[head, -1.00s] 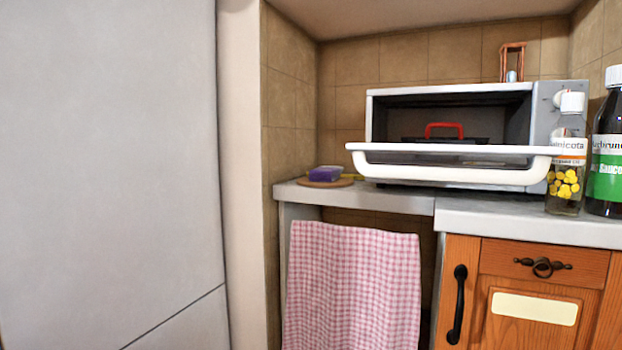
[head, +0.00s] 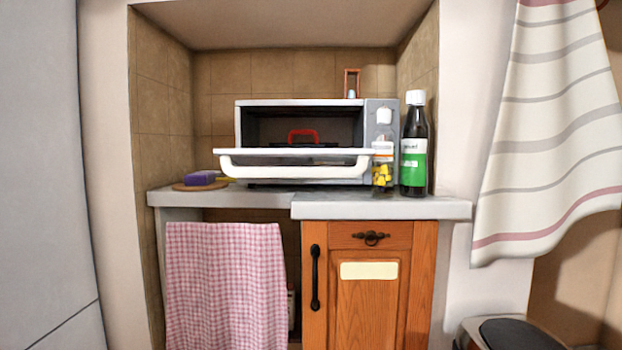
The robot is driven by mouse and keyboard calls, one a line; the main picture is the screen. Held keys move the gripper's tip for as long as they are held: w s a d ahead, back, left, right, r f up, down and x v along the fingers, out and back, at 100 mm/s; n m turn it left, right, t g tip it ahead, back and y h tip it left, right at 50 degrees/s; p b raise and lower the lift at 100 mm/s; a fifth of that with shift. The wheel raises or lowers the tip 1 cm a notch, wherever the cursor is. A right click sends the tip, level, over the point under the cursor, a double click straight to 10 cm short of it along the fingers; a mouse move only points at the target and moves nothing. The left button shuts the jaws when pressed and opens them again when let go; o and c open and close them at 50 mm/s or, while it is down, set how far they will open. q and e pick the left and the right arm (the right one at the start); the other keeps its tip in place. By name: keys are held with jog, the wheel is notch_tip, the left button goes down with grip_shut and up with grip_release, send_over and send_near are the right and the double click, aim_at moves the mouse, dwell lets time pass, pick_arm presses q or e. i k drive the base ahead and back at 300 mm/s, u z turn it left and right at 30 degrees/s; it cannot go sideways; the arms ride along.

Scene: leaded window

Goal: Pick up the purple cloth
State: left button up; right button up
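A small purple block-like item (head: 201,178), which may be the folded purple cloth, lies on a round brown board (head: 180,187) at the left end of the counter. It is too small to tell whether it is cloth or sponge. A yellow-green thing (head: 224,179) lies close to its right side. Neither of my grippers shows in the head view.
A toaster oven (head: 370,105) with its white-edged door (head: 292,163) lowered stands beside the purple item. A clear bottle (head: 383,150) and a dark bottle (head: 414,145) stand right of it. A pink checked cloth (head: 225,285) hangs below; a striped cloth (head: 550,125) hangs at right.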

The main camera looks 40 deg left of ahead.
aim_at(197, 178)
jog(key=z, duration=0.9)
jog(key=k, duration=0.85)
jog(key=u, duration=1.75)
jog(key=i, duration=0.35)
jog(key=z, duration=0.05)
